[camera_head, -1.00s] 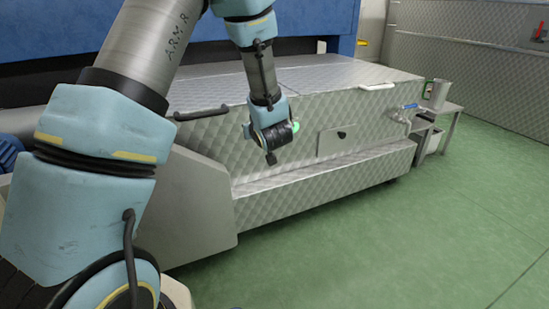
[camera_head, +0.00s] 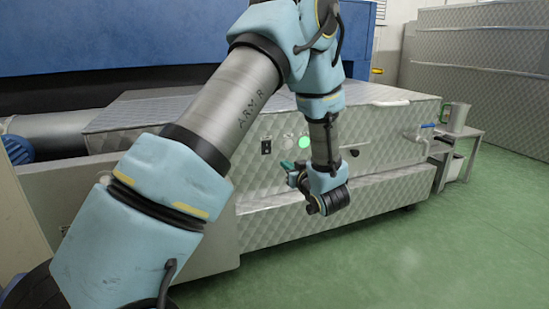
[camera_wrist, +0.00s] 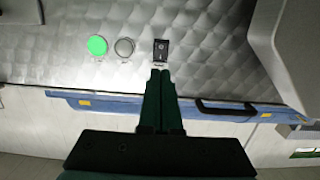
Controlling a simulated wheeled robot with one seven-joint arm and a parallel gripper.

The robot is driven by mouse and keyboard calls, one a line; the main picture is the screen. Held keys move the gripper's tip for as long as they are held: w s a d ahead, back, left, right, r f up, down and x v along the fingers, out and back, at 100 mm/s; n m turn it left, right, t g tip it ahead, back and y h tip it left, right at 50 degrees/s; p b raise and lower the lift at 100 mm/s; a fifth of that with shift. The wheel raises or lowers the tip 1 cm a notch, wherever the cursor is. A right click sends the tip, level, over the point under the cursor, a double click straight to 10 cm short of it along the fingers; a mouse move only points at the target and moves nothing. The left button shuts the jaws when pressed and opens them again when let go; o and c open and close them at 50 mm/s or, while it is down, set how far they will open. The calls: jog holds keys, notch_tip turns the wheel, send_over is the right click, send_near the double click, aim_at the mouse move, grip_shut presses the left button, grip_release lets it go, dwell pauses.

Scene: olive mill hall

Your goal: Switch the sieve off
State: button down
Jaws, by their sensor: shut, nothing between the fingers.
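The sieve's metal housing (camera_head: 385,140) has a quilted front. On it are a small black rocker switch (camera_head: 266,146) and a lit green lamp (camera_head: 304,142). In the wrist view the switch (camera_wrist: 161,49) is at upper centre, with a grey round button or lamp (camera_wrist: 124,47) and the green lamp (camera_wrist: 97,45) to its left. My gripper (camera_wrist: 160,73) is shut and empty, its dark green fingertips just below the switch in that picture. I cannot tell whether they touch the panel. In the head view my gripper (camera_head: 286,165) is partly hidden by my wrist.
A black handle (camera_wrist: 225,107) shows in the wrist view. A blue-handled valve (camera_head: 424,127) sticks out at the housing's right end, beside a small table (camera_head: 470,134) with a metal jug (camera_head: 455,117). Green floor (camera_head: 450,230) lies clear in front and to the right.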

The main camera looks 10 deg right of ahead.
aim_at(267, 151)
jog(key=w+b, duration=0.1)
jog(key=w, duration=0.3)
jog(key=w+a+f+b, duration=0.1)
jog(key=w+b, duration=0.1)
jog(key=w, duration=0.2)
jog(key=w+f+b, duration=0.1)
jog(key=w+b, duration=0.1)
jog(key=w, duration=0.2)
jog(key=shift+w+a, duration=0.2)
jog(key=shift+a, duration=0.15)
jog(key=shift+w+a+r+b, duration=0.1)
jog(key=shift+w+r+b, duration=0.05)
jog(key=shift+w+b, duration=0.4)
jog(key=shift+w, duration=0.1)
jog(key=shift+w+f+t, duration=0.2)
jog(key=shift+t, duration=0.1)
jog(key=shift+r, duration=0.15)
jog(key=shift+s, duration=0.1)
